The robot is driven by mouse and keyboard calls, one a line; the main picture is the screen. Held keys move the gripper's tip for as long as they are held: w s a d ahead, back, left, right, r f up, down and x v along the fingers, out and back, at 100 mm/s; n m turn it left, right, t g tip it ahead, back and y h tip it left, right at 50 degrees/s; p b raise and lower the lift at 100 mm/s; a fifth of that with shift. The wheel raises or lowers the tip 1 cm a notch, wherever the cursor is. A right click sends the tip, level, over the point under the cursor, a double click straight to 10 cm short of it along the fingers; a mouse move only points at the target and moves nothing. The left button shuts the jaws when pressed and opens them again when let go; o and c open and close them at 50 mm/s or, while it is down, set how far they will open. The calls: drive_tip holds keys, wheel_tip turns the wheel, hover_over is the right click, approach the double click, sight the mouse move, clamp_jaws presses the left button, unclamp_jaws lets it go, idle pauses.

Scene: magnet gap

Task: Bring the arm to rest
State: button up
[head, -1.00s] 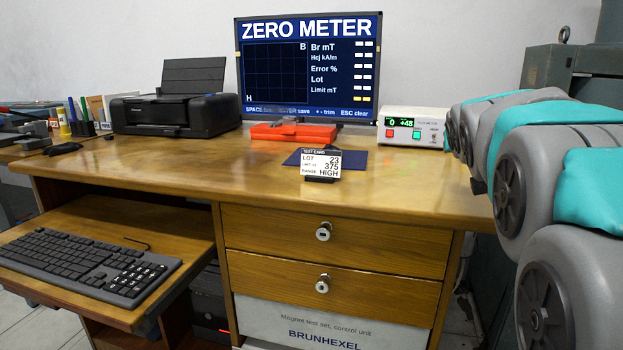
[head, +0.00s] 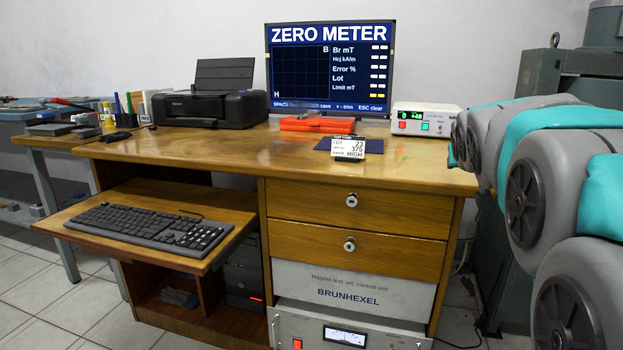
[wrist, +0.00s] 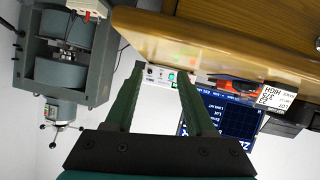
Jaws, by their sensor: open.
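My arm shows as grey links with teal covers along the right side of the head view; its gripper is out of that frame. In the wrist view my gripper (wrist: 157,90) shows two green fingers spread apart, with nothing between them. The wrist picture is upside down, and the desk edge (wrist: 190,48) and the wall lie beyond the fingers. The fingers appear apart from the desk.
The wooden desk (head: 215,150) holds a monitor (head: 330,70), printer (head: 208,95), orange case (head: 317,124), meter box (head: 425,119) and test card (head: 348,148). The keyboard (head: 150,228) lies on a pulled-out tray. A grey-green machine (wrist: 65,50) stands beside the desk. Tiled floor (head: 60,310) is free at left.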

drive_tip(key=s+a+f+g+y+p, duration=0.1)
drive_tip(key=s+a+f+g+p, duration=0.15)
drive_tip(key=s+f, duration=0.3)
drive_tip(key=s+a+f+n+g+y+p, duration=0.1)
drive_tip(key=s+a+f+g+p, duration=0.1)
drive_tip(key=s+a+f, duration=0.35)
drive_tip(key=s+a+f+g+y+p, duration=0.1)
drive_tip(key=s+f+g+p, duration=0.2)
drive_tip(key=s, duration=0.5)
drive_tip(key=s+a+f+g+y+p, duration=0.1)
drive_tip(key=s+a+f+g, duration=0.2)
drive_tip(key=s, duration=0.8)
drive_tip(key=s+a+f+n+g+p, duration=0.1)
drive_tip(key=s+a+f+g, duration=0.2)
drive_tip(key=s, duration=0.9)
drive_tip(key=shift+a+f+n+y, duration=0.3)
drive_tip(key=shift+a+f+y, duration=0.1)
drive_tip(key=shift+a+f, duration=0.15)
idle(0.8)
